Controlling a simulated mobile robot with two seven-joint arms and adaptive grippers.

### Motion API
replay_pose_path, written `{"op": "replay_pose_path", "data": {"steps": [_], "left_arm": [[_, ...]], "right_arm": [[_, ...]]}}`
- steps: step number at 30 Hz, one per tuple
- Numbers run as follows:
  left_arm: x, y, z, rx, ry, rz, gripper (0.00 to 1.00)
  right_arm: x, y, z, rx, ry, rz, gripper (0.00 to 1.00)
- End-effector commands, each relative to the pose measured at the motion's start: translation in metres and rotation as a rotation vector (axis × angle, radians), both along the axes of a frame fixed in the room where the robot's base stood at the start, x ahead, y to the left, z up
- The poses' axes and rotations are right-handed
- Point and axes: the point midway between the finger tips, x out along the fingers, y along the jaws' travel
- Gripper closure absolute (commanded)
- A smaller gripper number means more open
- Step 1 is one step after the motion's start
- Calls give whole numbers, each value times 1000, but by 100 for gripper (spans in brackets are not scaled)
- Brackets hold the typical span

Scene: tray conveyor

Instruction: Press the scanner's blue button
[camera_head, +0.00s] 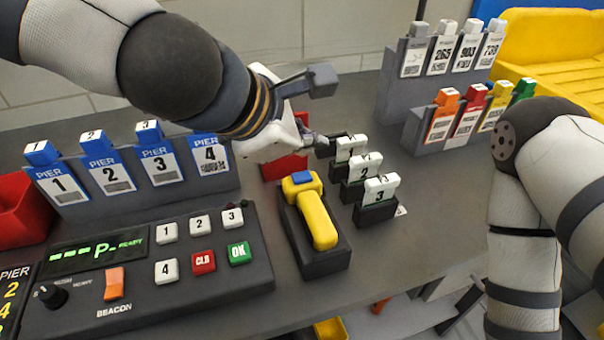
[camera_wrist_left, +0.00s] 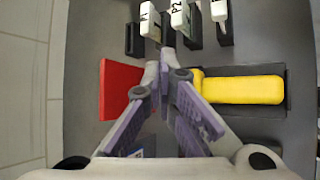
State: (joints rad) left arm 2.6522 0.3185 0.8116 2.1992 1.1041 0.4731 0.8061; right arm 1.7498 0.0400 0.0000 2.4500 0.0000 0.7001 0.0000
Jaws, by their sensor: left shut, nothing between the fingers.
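The yellow scanner (camera_head: 318,222) lies in a dark holder (camera_head: 326,260) on the grey table, with its blue button (camera_head: 302,178) on top at its far end. My left gripper (camera_head: 318,140) is shut and empty, above the table beyond the button and apart from it. In the left wrist view the shut fingertips (camera_wrist_left: 165,62) show between a red block and the yellow scanner (camera_wrist_left: 240,89); the blue button is not visible there, and the fingers cover that end. My right gripper is outside the views; only my right arm shows.
A red block (camera_head: 284,167) stands just beyond the scanner. Numbered white tags (camera_head: 366,166) stand in dark holders to its right. A keypad console (camera_head: 150,265) is on the left, with blue pier tags (camera_head: 105,165) behind it. A tag rack (camera_head: 440,125) stands at the back right.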

Motion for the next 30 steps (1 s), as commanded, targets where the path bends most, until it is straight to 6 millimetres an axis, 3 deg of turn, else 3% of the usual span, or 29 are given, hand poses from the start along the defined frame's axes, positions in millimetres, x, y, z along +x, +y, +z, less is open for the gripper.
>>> {"op": "replay_pose_path", "data": {"steps": [9,30], "left_arm": [[0,0,24,1,0,1,100],[0,0,25,0,0,0,100]], "right_arm": [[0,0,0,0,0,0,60],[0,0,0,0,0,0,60]]}}
